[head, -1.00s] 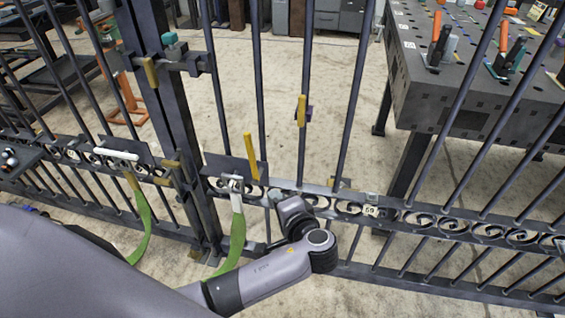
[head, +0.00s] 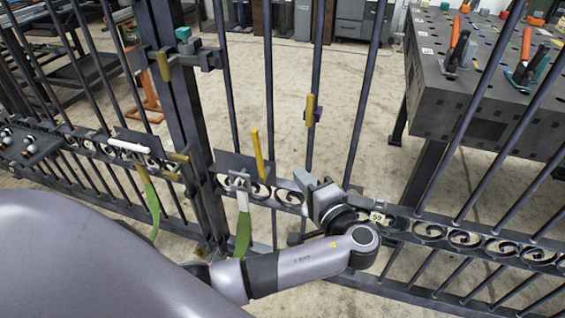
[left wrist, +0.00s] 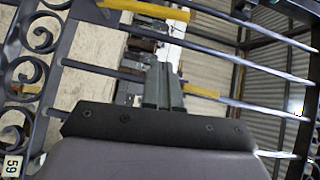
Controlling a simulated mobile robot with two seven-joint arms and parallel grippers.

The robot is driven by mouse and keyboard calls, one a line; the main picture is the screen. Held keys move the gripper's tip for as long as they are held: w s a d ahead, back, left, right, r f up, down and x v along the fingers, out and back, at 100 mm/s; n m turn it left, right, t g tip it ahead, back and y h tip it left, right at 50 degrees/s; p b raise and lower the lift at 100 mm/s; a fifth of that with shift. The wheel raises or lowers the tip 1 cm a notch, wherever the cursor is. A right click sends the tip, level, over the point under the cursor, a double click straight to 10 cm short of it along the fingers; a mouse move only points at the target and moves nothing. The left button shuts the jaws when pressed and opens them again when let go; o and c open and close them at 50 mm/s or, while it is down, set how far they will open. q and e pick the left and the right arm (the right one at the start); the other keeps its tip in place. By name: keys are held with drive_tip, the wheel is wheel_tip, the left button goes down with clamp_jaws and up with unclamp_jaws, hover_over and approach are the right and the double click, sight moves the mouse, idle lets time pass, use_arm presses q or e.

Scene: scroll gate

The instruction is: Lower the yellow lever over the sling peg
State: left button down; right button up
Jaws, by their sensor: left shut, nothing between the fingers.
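The yellow lever (head: 257,155) stands nearly upright by a dark plate on the gate in the head view, and its yellow bar also shows at the top of the left wrist view (left wrist: 145,9). Below it, a green sling (head: 243,236) hangs by its white loop (head: 242,188) at the plate. The sling peg is small there and partly hidden by the loop. My left gripper (head: 303,178) is right of the lever and apart from it, close to the scroll rail. In the left wrist view its fingers (left wrist: 163,72) are together and empty. My right gripper is not in view.
A second yellow handle (head: 311,108) is on a bar above my left gripper; it shows beside the fingertips (left wrist: 200,90). The gate post (head: 180,110) carries a yellow latch (head: 163,66). Vertical bars and the scroll rail (head: 465,240) surround the arm. A workbench (head: 490,115) stands behind the gate.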

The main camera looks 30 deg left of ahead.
sight(259, 157)
use_arm(q)
drive_tip(key=w+a, duration=0.4)
drive_tip(key=a, duration=0.8)
drive_tip(key=shift+f, duration=0.45)
drive_tip(key=shift+r, duration=0.1)
